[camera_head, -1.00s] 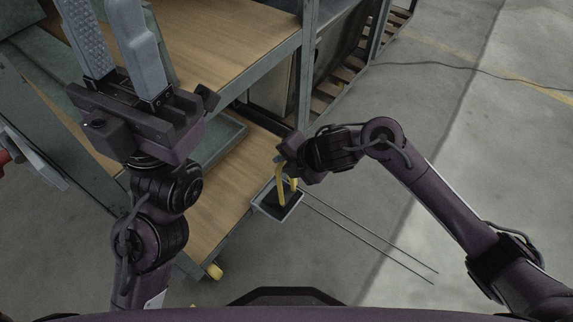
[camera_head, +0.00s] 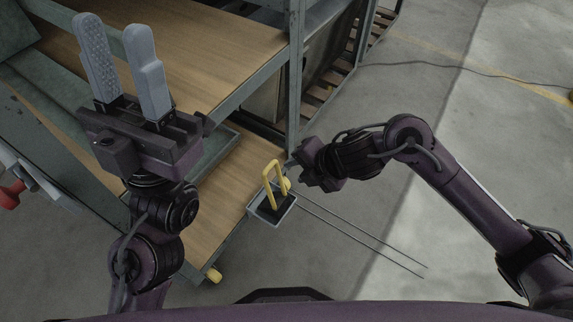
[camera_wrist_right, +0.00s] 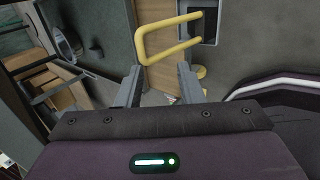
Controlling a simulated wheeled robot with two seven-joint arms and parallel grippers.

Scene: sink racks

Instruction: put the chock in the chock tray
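The chock (camera_head: 279,207) is a dark block with a yellow loop handle. In the head view it sits inside the small grey chock tray (camera_head: 261,218), handle up and leaning slightly. My right gripper (camera_wrist_right: 159,78) is open, its two fingers apart with nothing between them. In the right wrist view the yellow handle (camera_wrist_right: 164,51) lies just beyond the fingertips, with the chock's dark body at the top. In the head view the right gripper is just right of the handle. My left gripper (camera_head: 113,25) is open and empty at the upper left, fingers pointing up.
A metal rack with wooden shelves (camera_head: 205,45) fills the upper left, and its post (camera_head: 294,75) stands behind the tray. Two thin rods (camera_head: 365,238) run from the tray across the floor.

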